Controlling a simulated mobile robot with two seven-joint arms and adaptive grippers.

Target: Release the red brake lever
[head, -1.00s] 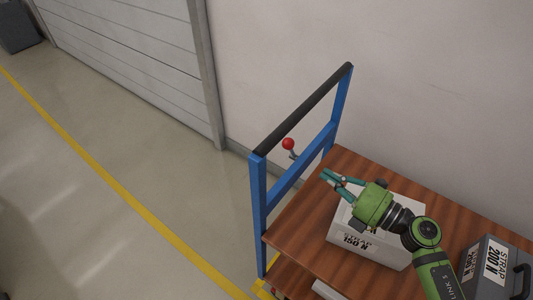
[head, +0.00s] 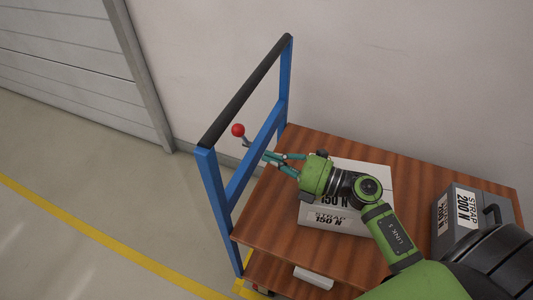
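The brake lever has a round red knob (head: 238,130) on a short grey stem, which rises beside the blue end frame (head: 212,190) of a trolley. My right gripper (head: 267,156) reaches in from the right over the trolley top. Its teal fingers are a little apart, pointing at the lever's stem from the right and below the knob. The gripper looks open and empty, and a small gap seems to lie between its tips and the stem. My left gripper is not in view.
A white box (head: 338,218) marked 150 N sits on the brown wooden trolley top (head: 270,215) under my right arm. A grey case (head: 462,212) marked 200 N stands at the right. A black-topped handle bar (head: 248,88) slants above the lever. The wall is behind.

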